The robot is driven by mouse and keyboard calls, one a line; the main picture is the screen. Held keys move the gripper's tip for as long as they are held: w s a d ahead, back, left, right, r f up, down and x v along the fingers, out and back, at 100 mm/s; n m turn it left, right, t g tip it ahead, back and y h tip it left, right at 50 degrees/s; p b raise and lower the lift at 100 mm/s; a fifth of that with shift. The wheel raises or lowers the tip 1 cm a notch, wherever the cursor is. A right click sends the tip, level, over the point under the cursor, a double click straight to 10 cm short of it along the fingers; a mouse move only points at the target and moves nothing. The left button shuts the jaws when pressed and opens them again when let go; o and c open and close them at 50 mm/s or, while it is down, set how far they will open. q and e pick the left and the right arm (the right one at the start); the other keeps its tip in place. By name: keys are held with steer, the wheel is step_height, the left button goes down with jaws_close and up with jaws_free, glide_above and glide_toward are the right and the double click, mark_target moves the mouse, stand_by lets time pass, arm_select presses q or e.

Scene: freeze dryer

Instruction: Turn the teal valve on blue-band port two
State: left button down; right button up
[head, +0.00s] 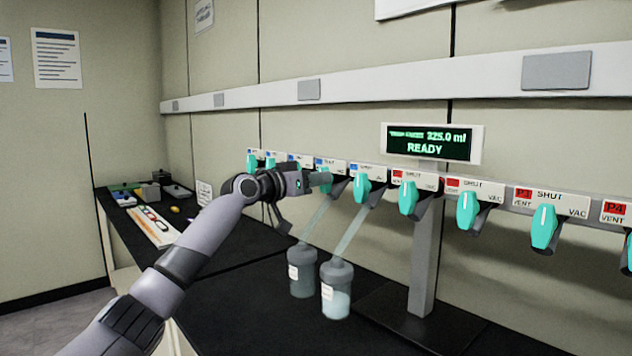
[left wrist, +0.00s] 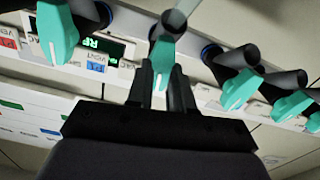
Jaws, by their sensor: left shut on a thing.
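A row of teal valves hangs under labelled ports along a manifold. My left gripper (head: 318,181) is shut on one teal valve (left wrist: 163,58) at a blue-band port (head: 330,165); the fingers stand on both sides of it in the left wrist view (left wrist: 163,88). The gripper hides most of this valve in the head view. I cannot read its port number. Another teal valve (head: 362,188) hangs just to its right, at a blue-band port. My right gripper is not in view.
Two capped bottles (head: 303,271) (head: 336,290) hang on tubes below the manifold. Red-band ports with teal valves (head: 408,198) continue to the right. A display (head: 431,143) reads READY above a grey post (head: 425,258). Small items lie on the dark bench at the left.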

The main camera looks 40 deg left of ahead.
arm_select(q)
steer(key=shift+m, duration=0.7)
steer(key=c, duration=1)
jaws_free()
steer(key=s+b, duration=0.3)
steer(key=s, duration=0.4)
steer(key=shift+a, duration=0.3)
